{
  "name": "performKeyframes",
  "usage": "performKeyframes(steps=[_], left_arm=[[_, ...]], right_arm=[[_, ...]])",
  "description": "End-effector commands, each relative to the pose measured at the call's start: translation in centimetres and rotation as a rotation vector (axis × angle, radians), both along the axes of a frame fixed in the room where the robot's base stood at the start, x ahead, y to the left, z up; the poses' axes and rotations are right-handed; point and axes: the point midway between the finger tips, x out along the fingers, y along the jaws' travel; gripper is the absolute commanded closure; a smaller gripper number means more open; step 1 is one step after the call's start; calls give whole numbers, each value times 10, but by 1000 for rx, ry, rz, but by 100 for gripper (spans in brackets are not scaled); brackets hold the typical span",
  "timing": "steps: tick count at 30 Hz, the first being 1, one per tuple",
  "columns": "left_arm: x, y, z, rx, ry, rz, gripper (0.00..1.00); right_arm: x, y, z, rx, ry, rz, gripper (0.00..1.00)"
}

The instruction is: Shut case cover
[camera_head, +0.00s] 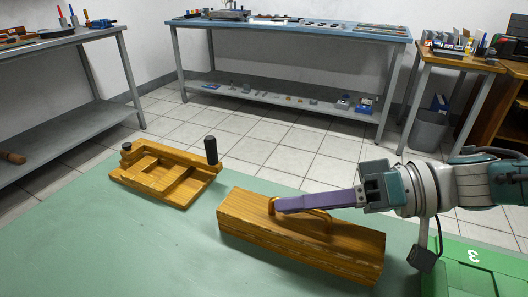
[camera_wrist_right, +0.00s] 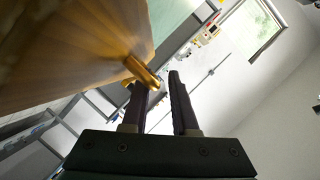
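A long wooden case (camera_head: 260,234) lies on the green tabletop, with a seam along its front side. Its cover (camera_head: 350,234) looks flat and down; I cannot tell if a small gap is left. A curved handle (camera_head: 316,214) stands on the cover; it also shows in the right wrist view (camera_wrist_right: 142,72). My right gripper (camera_head: 280,206) reaches in from the right, its purple fingers over the cover at the handle. In the right wrist view its fingers (camera_wrist_right: 160,90) are apart, the handle close to the left finger's tip; contact is unclear. My left gripper is out of view.
A wooden tray (camera_head: 150,178) with compartments and a dark upright knob stands at the back left of the green tabletop (camera_head: 110,250). A green case (camera_head: 480,268) marked 3 sits at the right. The front left tabletop is clear. Workbenches stand beyond.

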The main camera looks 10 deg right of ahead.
Motion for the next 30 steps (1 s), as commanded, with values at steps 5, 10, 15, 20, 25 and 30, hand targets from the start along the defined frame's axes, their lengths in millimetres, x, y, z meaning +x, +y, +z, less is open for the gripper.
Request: performKeyframes(steps=[5, 10, 15, 20, 25, 30], left_arm=[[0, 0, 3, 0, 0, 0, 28], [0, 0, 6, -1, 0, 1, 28], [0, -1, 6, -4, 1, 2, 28], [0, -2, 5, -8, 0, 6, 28], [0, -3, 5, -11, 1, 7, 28], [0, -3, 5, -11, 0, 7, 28]], right_arm=[[-3, -12, 4, 0, 0, -1, 75], [-13, -43, 13, -2, 0, -3, 75], [-23, -73, 22, -2, 0, -3, 75], [-28, -88, 26, 1, 0, -1, 75], [-30, -91, 27, 1, 0, 1, 75], [-30, -91, 27, 0, 0, 0, 75]])
